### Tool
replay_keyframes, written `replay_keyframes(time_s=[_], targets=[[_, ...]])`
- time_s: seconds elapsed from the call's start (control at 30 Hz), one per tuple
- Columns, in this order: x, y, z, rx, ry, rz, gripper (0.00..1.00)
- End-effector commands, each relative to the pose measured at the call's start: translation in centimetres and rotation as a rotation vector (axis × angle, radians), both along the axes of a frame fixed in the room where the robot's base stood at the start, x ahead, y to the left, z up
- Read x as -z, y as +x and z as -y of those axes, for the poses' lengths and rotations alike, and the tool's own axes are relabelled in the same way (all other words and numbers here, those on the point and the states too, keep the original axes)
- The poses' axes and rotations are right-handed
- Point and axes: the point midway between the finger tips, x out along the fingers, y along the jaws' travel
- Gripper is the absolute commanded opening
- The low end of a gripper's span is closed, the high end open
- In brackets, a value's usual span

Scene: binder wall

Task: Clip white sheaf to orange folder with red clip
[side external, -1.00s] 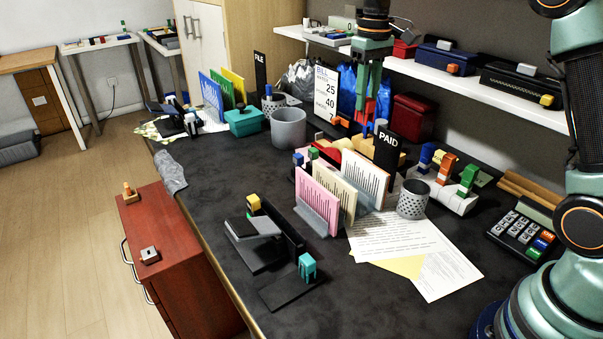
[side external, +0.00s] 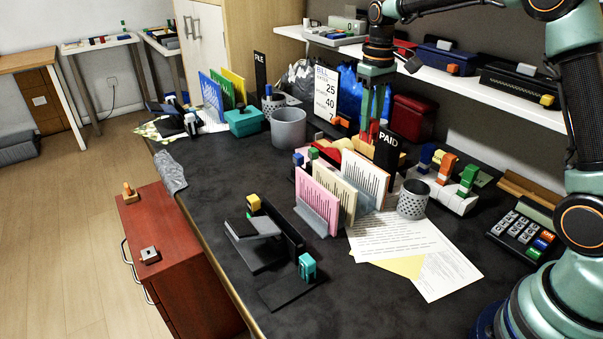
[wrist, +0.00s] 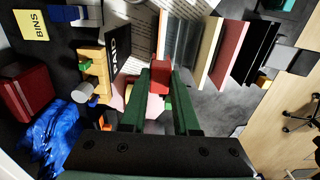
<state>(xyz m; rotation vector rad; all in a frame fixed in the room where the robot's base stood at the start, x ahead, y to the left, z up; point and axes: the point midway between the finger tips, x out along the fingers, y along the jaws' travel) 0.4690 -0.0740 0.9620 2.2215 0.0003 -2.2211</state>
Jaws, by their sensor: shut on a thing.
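My gripper (side external: 370,128) is over the back of the desk, behind the upright sheets and beside the black PAID sign. It is shut on a red clip (wrist: 160,74), which sits between the fingertips in the wrist view. A white sheaf (side external: 366,177) with dark lines stands upright in a grey holder, in front of and below my gripper. It stands behind a cream sheaf (side external: 333,192) and a pink sheaf (side external: 316,199).
The PAID sign (side external: 387,149) stands close to the right of my gripper. A mesh cup (side external: 412,203) and loose papers (side external: 440,270) lie to the right. A grey bin (side external: 288,127) and a BILL board (side external: 325,92) are to the left. A shelf (side external: 460,86) runs behind.

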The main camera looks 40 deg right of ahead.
Motion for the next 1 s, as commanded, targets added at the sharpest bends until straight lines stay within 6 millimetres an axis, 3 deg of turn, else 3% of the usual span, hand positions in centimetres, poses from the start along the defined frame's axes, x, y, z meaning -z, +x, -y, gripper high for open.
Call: replay_keyframes(time_s=[0.5,1.0], targets=[[3.7,0.0,0.0,0.0,0.0,-0.001,0.0],[4.2,0.0,0.0,0.0,0.0,0.0,0.0]])
